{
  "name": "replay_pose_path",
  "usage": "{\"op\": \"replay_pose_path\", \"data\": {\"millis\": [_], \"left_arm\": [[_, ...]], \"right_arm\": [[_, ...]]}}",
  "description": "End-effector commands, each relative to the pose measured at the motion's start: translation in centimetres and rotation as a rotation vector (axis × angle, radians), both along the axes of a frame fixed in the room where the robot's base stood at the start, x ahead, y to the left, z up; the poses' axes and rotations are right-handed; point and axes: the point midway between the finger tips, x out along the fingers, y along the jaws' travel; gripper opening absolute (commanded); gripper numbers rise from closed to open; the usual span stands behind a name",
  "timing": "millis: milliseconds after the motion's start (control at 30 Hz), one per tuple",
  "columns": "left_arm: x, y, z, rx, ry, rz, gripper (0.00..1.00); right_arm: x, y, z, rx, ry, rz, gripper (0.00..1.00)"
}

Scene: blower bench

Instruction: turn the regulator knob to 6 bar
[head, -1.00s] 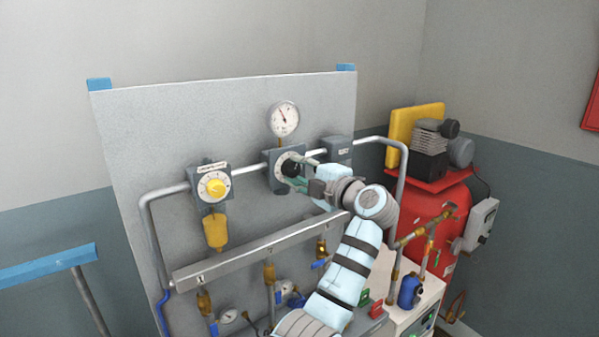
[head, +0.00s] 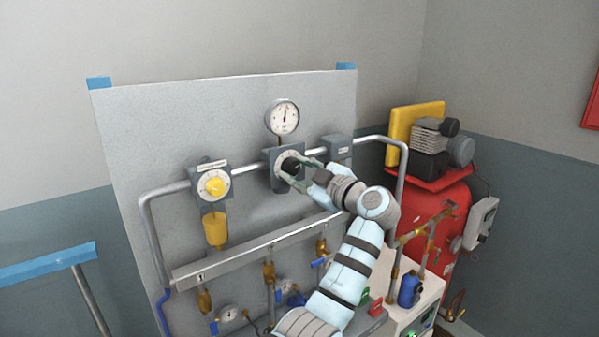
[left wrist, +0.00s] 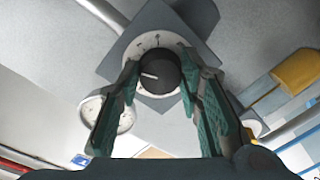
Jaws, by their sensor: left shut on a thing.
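The black regulator knob (head: 290,166) sits on a grey block with a white dial ring, in the middle of the panel. My left gripper (head: 301,172) reaches it from the right and is shut on it. In the left wrist view the two green fingers stand on either side of the knob (left wrist: 157,74), and its white mark points left. The round pressure gauge (head: 282,117) is above the regulator, its needle pointing nearly straight up. Its numbers are too small to read. My right gripper is not in view.
A yellow knob (head: 214,186) with a yellow bowl (head: 215,229) below it is to the left on the panel (head: 150,130). A pipe runs across the panel, with a manifold bar (head: 230,260) lower down. A red compressor tank (head: 440,220) stands at right.

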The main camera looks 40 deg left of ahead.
Motion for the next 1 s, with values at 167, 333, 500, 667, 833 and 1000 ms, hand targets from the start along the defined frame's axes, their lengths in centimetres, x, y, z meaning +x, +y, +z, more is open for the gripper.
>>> {"op": "replay_pose_path", "data": {"millis": [167,333,500,667,833,1000], "left_arm": [[-0.01,0.01,0.00,0.005,0.014,0.001,0.05],[-0.01,0.01,0.00,0.005,0.014,0.001,0.05],[-0.01,0.01,0.00,0.004,0.014,0.000,0.38],[-0.01,0.01,0.00,0.004,0.013,0.000,0.53],[0.00,0.01,-0.01,0.004,0.013,0.000,0.53],[-0.16,-0.98,0.00,0.004,0.012,-0.003,0.53]], "right_arm": [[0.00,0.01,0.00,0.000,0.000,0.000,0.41],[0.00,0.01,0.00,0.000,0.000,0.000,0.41],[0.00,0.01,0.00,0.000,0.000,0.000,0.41],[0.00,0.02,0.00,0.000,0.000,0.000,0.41],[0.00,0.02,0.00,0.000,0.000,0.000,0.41],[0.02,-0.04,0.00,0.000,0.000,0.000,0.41]]}}
